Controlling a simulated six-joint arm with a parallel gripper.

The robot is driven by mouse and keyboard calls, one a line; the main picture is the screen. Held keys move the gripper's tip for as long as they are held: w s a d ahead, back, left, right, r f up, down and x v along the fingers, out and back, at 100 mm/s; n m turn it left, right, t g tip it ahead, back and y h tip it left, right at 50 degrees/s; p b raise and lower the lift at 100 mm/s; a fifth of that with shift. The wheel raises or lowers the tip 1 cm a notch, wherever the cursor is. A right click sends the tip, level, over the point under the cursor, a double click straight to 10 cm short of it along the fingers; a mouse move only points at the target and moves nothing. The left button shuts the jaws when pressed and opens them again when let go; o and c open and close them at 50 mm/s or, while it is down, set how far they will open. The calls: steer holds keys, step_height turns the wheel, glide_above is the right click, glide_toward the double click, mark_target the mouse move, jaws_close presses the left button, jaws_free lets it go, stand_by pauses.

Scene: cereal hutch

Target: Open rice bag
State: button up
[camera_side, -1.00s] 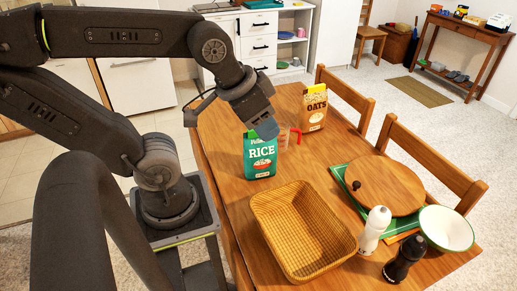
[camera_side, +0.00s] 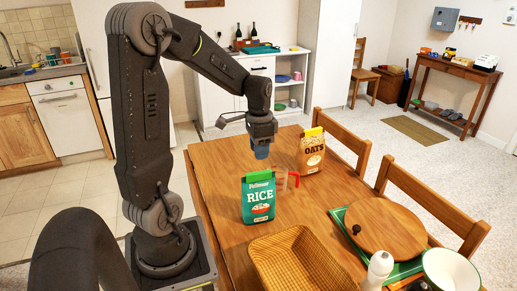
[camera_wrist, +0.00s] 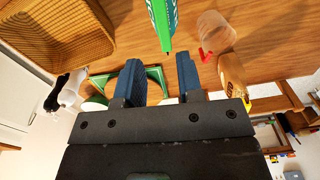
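The green rice bag (camera_side: 258,200) stands upright on the wooden table in the side view, its front label facing the camera. Its green side (camera_wrist: 163,22) shows at the top of the wrist view. My gripper (camera_side: 261,152) points down above and slightly behind the bag's top in the side view, apart from it. In the wrist view its two blue fingers (camera_wrist: 160,60) are spread with nothing between them. I cannot make out the seal of the bag's top edge in detail.
A clear cup with a red handle (camera_side: 281,183) stands close behind the rice bag. The oats bag (camera_side: 311,152) stands farther back. A wicker basket (camera_side: 300,262) is in front. A round wooden board (camera_side: 388,228) on green, a white mill (camera_side: 379,268) and a bowl (camera_side: 450,270) are right.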

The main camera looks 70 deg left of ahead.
mark_target(259, 172)
steer(key=shift+a+f, duration=0.3)
steer(key=shift+f, duration=2.1)
steer(key=shift+f, duration=0.25)
steer(key=shift+f, duration=0.75)
steer(key=shift+f, duration=0.35)
steer(key=shift+f, duration=0.35)
steer(key=shift+f, duration=0.55)
steer(key=shift+c, duration=0.2)
